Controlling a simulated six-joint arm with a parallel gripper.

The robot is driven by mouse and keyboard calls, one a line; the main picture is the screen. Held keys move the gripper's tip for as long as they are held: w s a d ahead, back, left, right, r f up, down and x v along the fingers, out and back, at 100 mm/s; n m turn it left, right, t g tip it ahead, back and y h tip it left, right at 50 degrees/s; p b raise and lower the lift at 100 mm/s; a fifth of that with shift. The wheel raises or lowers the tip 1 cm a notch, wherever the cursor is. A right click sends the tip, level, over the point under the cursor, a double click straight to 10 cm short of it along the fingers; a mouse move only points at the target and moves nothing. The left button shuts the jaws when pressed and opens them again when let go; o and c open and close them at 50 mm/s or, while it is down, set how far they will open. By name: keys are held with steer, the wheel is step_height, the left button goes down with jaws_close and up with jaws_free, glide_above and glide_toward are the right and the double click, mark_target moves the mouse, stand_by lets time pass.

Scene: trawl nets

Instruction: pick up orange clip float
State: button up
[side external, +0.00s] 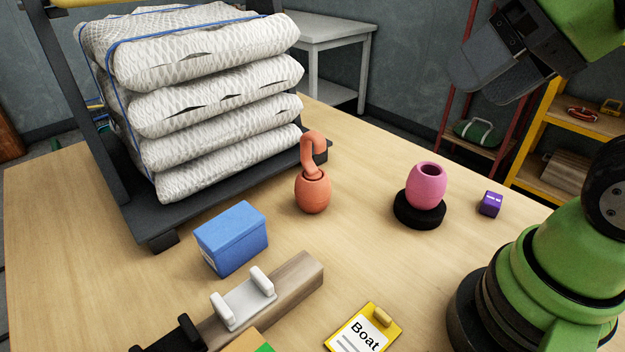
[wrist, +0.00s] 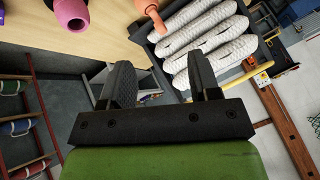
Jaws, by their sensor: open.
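The orange clip float (side external: 312,190) stands upright on the wooden table, with a rounded body and a hooked clip on top. It is in front of the stacked nets in the side view. In the wrist view, part of the float (wrist: 142,8) shows at the top edge, beyond the fingers, and the rest is cut off. My gripper (wrist: 162,85) is open with nothing between its fingers. In the side view it is high at the upper right, well above the table and apart from the float.
White nets (side external: 215,105) are stacked on a dark rack behind the float. A pink float (side external: 427,187) sits on a black disc (side external: 420,214), with a purple box (side external: 490,204) beside it. A blue box (side external: 231,238), a wooden block (side external: 300,278) and a yellow clipboard (side external: 350,335) are nearer.

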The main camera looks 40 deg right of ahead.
steer(key=w+r+n+g, duration=0.2)
steer(key=w+n+g, duration=0.15)
steer(key=w, duration=1.05)
steer(key=w+f+n+g, duration=0.1)
steer(key=w+f, duration=0.3)
steer(key=w+f+n+g+h, duration=0.1)
steer(key=w+f, duration=0.3)
steer(key=w+f+n+g, duration=0.1)
steer(key=w+f, duration=0.3)
steer(key=shift+w+d+g+h, duration=0.15)
steer(key=shift+g+h, duration=0.1)
steer(key=shift+h, duration=0.15)
steer(key=shift+w+f, duration=0.1)
steer(key=shift+f, duration=0.3)
glide_above(307, 147)
steer(key=f, duration=0.4)
steer(key=shift+a+f, duration=0.2)
steer(key=shift+a, duration=0.05)
steer(key=shift+d+f, duration=0.2)
steer(key=shift+f, duration=2.5)
jaws_close()
